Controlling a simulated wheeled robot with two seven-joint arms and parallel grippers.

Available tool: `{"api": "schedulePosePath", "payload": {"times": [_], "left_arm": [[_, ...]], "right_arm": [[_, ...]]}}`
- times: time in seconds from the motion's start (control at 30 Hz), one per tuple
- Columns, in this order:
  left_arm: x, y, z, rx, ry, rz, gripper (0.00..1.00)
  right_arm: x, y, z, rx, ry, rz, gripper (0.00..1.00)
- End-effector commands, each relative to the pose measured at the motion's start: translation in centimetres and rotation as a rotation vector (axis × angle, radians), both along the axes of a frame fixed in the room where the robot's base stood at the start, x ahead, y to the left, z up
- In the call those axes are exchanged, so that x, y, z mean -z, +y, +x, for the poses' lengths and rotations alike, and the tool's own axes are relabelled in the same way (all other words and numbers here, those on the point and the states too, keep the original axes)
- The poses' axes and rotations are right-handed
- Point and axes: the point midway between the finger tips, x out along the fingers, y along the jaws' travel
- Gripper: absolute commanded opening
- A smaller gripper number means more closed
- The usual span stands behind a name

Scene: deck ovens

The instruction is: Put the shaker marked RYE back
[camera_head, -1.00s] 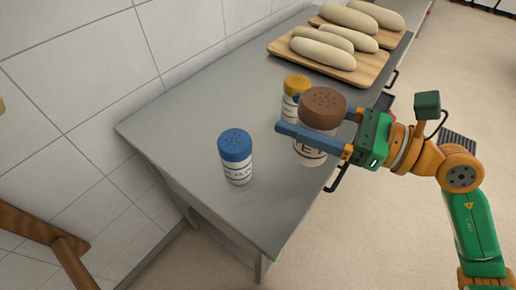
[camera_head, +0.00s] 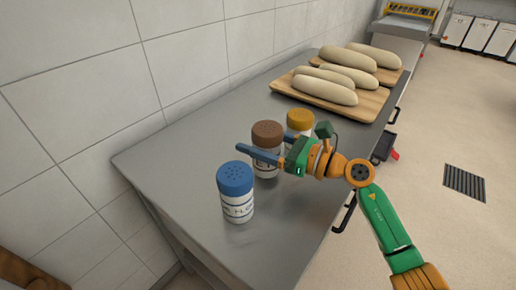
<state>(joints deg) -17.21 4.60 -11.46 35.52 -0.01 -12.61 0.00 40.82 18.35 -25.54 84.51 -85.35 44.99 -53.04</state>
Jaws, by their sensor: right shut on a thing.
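A shaker with a brown cap (camera_head: 267,133) is between the fingers of my right gripper (camera_head: 260,151). The gripper is shut on it, and one blue finger crosses its front. Its label is partly covered and only a few letters show, so I cannot read the full word. The shaker is upright between a blue-capped shaker (camera_head: 236,192) and a yellow-capped shaker (camera_head: 300,123). I cannot tell whether its base touches the grey counter (camera_head: 190,160). The yellow-capped shaker is partly hidden by my gripper. My left gripper is not in view.
Pale dough loaves (camera_head: 325,89) lie on wooden boards (camera_head: 365,107) at the far end of the counter. A tiled wall (camera_head: 85,85) borders the counter on the left. The counter's left part is bare. Open floor lies on the right.

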Motion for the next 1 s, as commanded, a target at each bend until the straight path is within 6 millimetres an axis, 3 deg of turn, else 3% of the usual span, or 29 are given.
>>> {"api": "schedulePosePath", "payload": {"times": [0.1,0.47,0.5,0.57,0.87,1.0], "left_arm": [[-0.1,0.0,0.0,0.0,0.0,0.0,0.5],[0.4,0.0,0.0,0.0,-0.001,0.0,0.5],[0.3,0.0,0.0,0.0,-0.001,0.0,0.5],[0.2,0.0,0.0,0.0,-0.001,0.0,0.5],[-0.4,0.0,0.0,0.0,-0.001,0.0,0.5],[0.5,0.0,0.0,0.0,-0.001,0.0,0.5]], "right_arm": [[1.6,0.0,0.0,0.0,0.004,0.002,0.06],[2.2,-0.1,0.0,0.001,-0.002,0.0,0.06],[2.1,-0.1,-0.1,0.001,-0.001,0.0,0.84],[2.1,-0.1,-0.1,0.001,-0.001,0.0,1.0],[1.5,-0.2,-0.1,0.002,0.0,0.0,1.0],[2.1,-2.5,-1.2,0.005,0.0,-0.004,1.0]]}}
